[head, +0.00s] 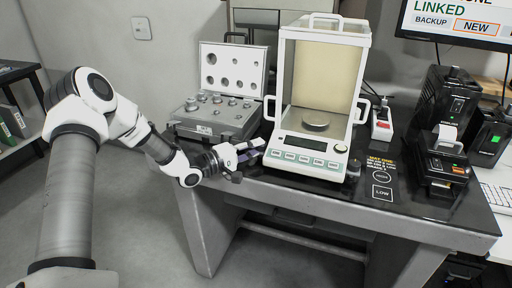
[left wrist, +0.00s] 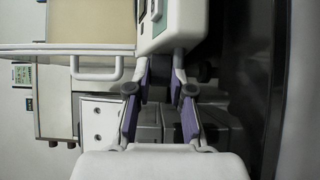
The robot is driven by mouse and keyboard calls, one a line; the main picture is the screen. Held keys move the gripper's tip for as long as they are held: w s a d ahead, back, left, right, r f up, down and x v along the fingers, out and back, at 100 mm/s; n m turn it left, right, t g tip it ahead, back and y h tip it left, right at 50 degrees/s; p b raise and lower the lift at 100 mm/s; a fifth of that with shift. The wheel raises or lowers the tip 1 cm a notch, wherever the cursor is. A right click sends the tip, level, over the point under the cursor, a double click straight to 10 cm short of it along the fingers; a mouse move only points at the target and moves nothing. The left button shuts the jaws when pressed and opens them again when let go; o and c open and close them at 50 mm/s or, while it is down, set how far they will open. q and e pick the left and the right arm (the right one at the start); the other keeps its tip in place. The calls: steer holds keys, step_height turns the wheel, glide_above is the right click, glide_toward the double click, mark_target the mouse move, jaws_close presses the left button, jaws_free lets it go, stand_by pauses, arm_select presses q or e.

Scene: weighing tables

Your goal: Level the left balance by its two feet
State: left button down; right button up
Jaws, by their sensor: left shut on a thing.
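The balance (head: 318,95) is a white and cream case with clear walls, a round pan and a green-keyed front panel. It stands on the dark table and also shows in the left wrist view (left wrist: 182,22). Its right front foot (head: 352,170) is a dark knob at the front right corner. My left gripper (head: 256,148) is at the front left corner, its purple-padded fingers reaching under the edge. My right gripper is not in view.
An open grey weight case (head: 205,128) stands close behind my left gripper. The table (head: 400,215) has printed labels right of the balance. A red-switched power box (head: 382,128) and black printers (head: 445,160) stand further right, below a monitor (head: 455,25).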

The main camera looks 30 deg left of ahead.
arm_select(q)
steer(key=c, duration=1)
jaws_free()
steer(key=shift+c, duration=0.2)
steer(key=v, duration=0.6)
steer(key=shift+s+a+r, duration=0.1)
steer(key=shift+s+a, duration=0.1)
steer(key=shift+a, duration=0.1)
steer(key=shift+s+a, duration=0.1)
steer(key=shift+s, duration=0.35)
